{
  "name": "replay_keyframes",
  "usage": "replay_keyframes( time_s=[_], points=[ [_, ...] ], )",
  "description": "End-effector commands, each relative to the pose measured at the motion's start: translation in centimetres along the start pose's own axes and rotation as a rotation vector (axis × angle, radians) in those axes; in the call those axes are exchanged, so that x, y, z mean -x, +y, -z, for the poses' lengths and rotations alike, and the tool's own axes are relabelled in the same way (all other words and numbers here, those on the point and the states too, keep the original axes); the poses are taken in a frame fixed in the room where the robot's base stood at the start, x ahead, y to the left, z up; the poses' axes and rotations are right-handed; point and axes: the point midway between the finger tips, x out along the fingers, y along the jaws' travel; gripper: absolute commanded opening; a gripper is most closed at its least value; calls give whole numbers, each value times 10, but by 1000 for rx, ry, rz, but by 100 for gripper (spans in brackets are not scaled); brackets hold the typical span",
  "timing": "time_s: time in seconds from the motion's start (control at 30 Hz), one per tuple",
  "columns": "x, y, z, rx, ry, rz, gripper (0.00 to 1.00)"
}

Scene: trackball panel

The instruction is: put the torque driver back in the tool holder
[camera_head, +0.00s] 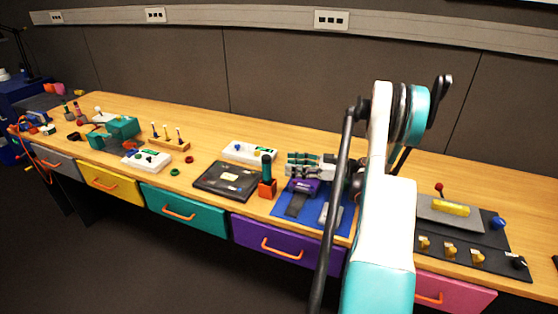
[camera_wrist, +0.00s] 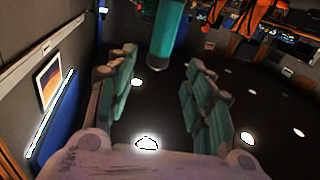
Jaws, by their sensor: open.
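The torque driver (camera_head: 267,165), with a teal handle and dark top, stands upright at the orange tool holder (camera_head: 267,189) near the table's front edge. How deep it sits in the holder cannot be told. My gripper (camera_head: 292,165) is open and just right of the driver, with its fingers toward it. In the wrist view the teal handle (camera_wrist: 167,35) shows beyond and between the open fingers (camera_wrist: 160,85), apparently untouched. My arm hides part of the table to the right.
A black panel (camera_head: 222,181) lies left of the holder. A blue mat (camera_head: 281,210) with a purple device lies below my gripper. A white box (camera_head: 250,152) sits behind. A dark panel with knobs (camera_head: 470,241) is at right.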

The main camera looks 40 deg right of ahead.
Motion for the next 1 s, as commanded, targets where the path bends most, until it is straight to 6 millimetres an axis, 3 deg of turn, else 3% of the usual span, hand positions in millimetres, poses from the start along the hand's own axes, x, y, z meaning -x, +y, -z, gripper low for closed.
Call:
replay_keyframes(
  time_s=[0.1, 0.3, 1.0],
  points=[
    [17, 0, 1, 0, 0, -1, 47],
    [30, 0, 0, 0, 0, -1, 47],
    [30, 0, 0, 0, 0, 0, 47]
  ],
)
